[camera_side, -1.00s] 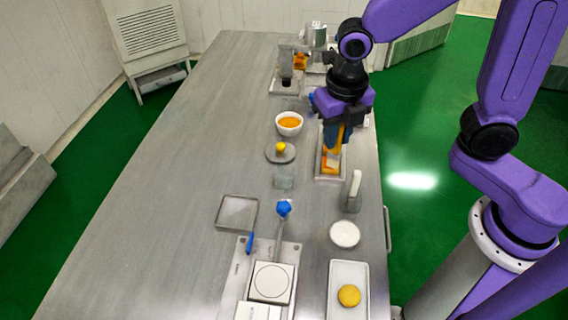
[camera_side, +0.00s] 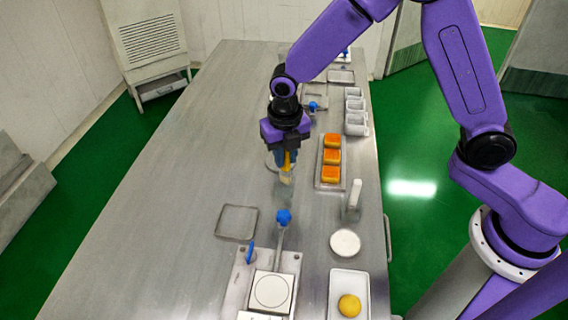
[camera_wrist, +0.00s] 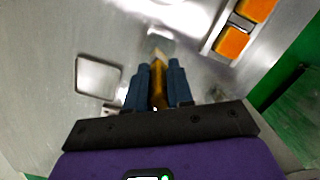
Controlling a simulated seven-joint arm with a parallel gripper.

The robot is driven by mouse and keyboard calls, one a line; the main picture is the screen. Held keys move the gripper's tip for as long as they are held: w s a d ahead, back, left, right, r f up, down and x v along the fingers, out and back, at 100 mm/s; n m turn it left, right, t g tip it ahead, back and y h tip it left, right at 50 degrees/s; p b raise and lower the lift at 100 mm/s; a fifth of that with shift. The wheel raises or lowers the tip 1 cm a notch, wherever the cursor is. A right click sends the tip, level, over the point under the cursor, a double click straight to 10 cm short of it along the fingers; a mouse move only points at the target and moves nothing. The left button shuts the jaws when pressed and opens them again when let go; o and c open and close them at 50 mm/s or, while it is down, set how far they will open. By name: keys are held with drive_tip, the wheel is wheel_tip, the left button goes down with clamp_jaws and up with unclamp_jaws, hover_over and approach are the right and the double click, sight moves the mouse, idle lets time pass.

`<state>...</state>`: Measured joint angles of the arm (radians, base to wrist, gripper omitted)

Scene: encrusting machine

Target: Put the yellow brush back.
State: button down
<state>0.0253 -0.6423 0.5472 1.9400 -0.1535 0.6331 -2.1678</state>
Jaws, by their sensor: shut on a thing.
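My gripper (camera_side: 286,160) is shut on the yellow brush (camera_side: 287,168), which hangs with its pale bristles down. In the wrist view my gripper (camera_wrist: 158,78) has the brush's yellow handle (camera_wrist: 158,92) between its blue fingers. The bristle end is over or just at the mouth of a clear container (camera_side: 284,194); I cannot tell whether it is inside. The container also shows in the wrist view (camera_wrist: 158,38), just beyond the fingertips.
A tray (camera_side: 321,180) with three orange-topped cakes lies to the right. A white-topped bottle (camera_side: 354,194) stands nearer. A square shallow tray (camera_side: 237,221) and a machine with a blue knob (camera_side: 283,217) are in front. The table's left side is clear.

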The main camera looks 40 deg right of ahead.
drive_tip(key=shift+w+f, duration=0.15)
drive_tip(key=shift+f, duration=1.6)
drive_tip(key=shift+f, duration=0.1)
drive_tip(key=c, duration=1)
unclamp_jaws()
drive_tip(key=r, duration=0.8)
drive_tip(key=s+r, duration=0.1)
drive_tip(key=r, duration=0.3)
drive_tip(key=shift+a+r, duration=0.1)
drive_tip(key=shift+a, duration=0.3)
drive_tip(key=s+d+m, duration=0.5)
drive_tip(key=s+m, duration=0.2)
drive_tip(key=s, duration=0.2)
drive_tip(key=s+d+r+m, duration=0.1)
drive_tip(key=s+d+m, duration=0.4)
drive_tip(key=s+m, duration=0.2)
drive_tip(key=s+d+r+m+y, duration=0.1)
drive_tip(key=s+d+m, duration=0.3)
drive_tip(key=s, duration=0.7)
drive_tip(key=m, duration=0.2)
drive_tip(key=shift+d+r+m+g, duration=0.25)
drive_tip(key=shift+d+m+g, duration=0.05)
drive_tip(key=shift+d+m, duration=0.1)
